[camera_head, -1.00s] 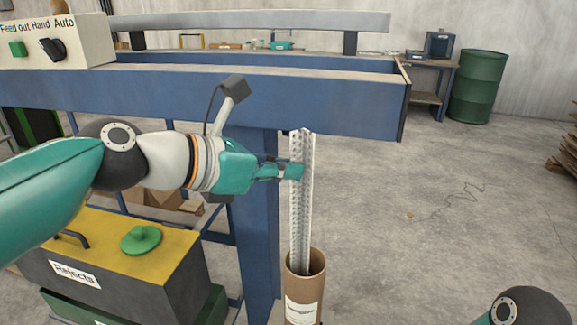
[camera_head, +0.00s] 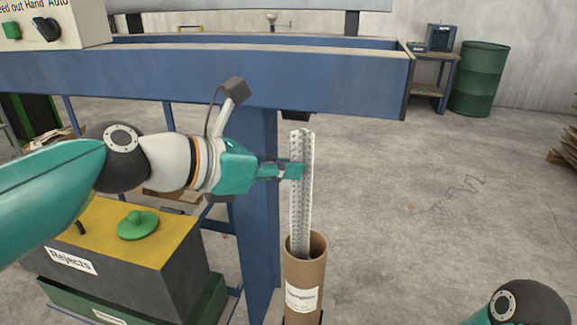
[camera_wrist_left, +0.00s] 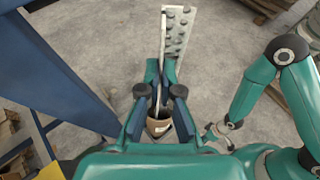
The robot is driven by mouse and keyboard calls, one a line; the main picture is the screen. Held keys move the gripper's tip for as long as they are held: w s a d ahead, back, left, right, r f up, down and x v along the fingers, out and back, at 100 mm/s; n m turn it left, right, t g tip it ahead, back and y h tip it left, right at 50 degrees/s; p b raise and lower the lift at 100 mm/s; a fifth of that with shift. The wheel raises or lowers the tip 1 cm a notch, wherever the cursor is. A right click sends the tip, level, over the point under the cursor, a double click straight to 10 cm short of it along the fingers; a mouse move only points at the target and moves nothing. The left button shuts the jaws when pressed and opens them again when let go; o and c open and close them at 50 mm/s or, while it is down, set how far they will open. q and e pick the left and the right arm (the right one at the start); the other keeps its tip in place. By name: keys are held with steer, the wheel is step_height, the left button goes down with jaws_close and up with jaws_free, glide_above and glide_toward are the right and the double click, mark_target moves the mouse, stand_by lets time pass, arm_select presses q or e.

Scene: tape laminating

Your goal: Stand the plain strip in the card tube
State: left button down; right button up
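The plain strip (camera_head: 301,205) is a pale, dimpled, angled length standing nearly upright, its lower end inside the mouth of the card tube (camera_head: 304,272). The brown tube stands upright with a white label on its front. My left gripper (camera_head: 297,171) is shut on the strip above the tube mouth. In the left wrist view the strip (camera_wrist_left: 178,40) rises between the fingers, and the tube (camera_wrist_left: 158,127) shows below. The strip's lower end is hidden in the tube. My right gripper (camera_wrist_left: 222,130) shows small in the left wrist view; its opening is unclear.
A blue machine frame (camera_head: 200,80) with a leg stands just left of the tube. A black and yellow Rejects box (camera_head: 130,250) with a green knob is at lower left. A green drum (camera_head: 478,80) stands far back.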

arm_select(q)
steer(key=c, duration=1.2)
jaws_free()
steer(key=shift+c, duration=0.2)
steer(key=v, duration=1.2)
steer(key=shift+f, duration=0.15)
